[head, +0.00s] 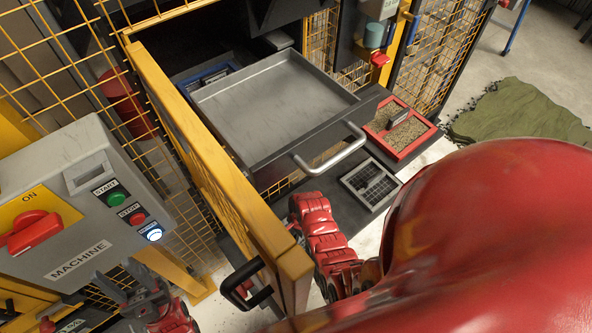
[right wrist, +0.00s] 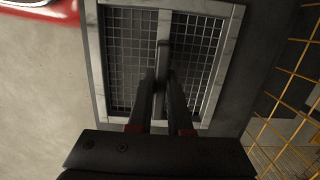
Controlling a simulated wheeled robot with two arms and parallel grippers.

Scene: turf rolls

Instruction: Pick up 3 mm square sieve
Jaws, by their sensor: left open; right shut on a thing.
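The square sieve (head: 370,185) has a pale grey frame, a mesh and a bar across its middle. It is at the front right of the dark shelf. In the right wrist view the sieve (right wrist: 222,75) fills the upper middle. My right gripper (right wrist: 162,80) is shut on its middle bar, with the fingers on either side. I cannot tell whether the sieve rests on the shelf or is slightly lifted. No size marking is readable. In the head view my right fingers are not clearly visible. My left gripper (head: 138,280) is open and empty at the lower left.
A red tray (head: 433,131) of tan grains stands beyond the sieve. A large grey drawer (head: 270,100) with a handle (head: 332,150) stands left of it. The yellow gate (head: 200,150) and control box (head: 75,200) are at left. A green cloth (head: 515,112) lies on the floor.

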